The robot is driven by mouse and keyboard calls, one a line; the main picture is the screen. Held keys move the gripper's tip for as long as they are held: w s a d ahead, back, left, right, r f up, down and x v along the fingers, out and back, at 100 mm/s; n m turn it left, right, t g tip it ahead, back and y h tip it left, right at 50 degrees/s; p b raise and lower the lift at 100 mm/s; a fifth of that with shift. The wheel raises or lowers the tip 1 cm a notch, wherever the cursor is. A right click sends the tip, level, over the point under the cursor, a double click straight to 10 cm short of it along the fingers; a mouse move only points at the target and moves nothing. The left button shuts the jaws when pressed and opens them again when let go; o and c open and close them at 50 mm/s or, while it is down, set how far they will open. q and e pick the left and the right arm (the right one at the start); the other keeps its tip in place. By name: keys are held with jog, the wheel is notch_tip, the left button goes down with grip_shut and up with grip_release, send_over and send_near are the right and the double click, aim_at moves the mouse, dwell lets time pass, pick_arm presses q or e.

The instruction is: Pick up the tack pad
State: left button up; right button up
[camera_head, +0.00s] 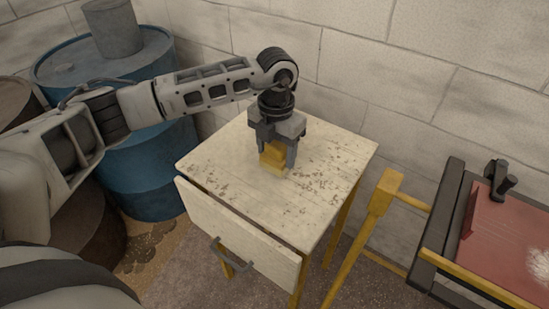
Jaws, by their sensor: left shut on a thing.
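The tack pad, a small yellow block (273,158), is at the top of a worn, cream-coloured bench (335,160), toward its middle left. My left gripper (275,160) points down over it, with its fingers shut on the pad's sides. I cannot tell whether the pad touches the bench top or is just above it. The fingers hide part of the pad. My right gripper is not in view.
The bench's front drawer (235,235) with a dark handle stands partly open. A blue barrel (150,165) stands behind at left. A yellow-framed stand with a red panel (510,235) is at right. A block wall (450,90) closes the back. Most of the bench top is clear.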

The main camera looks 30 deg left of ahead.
pick_arm(q)
jog(key=s+d+r+b, duration=0.2)
jog(key=s+d+r, duration=0.6)
jog(key=d+r, duration=0.1)
jog(key=shift+d, duration=0.8)
jog(key=shift+o, duration=0.6)
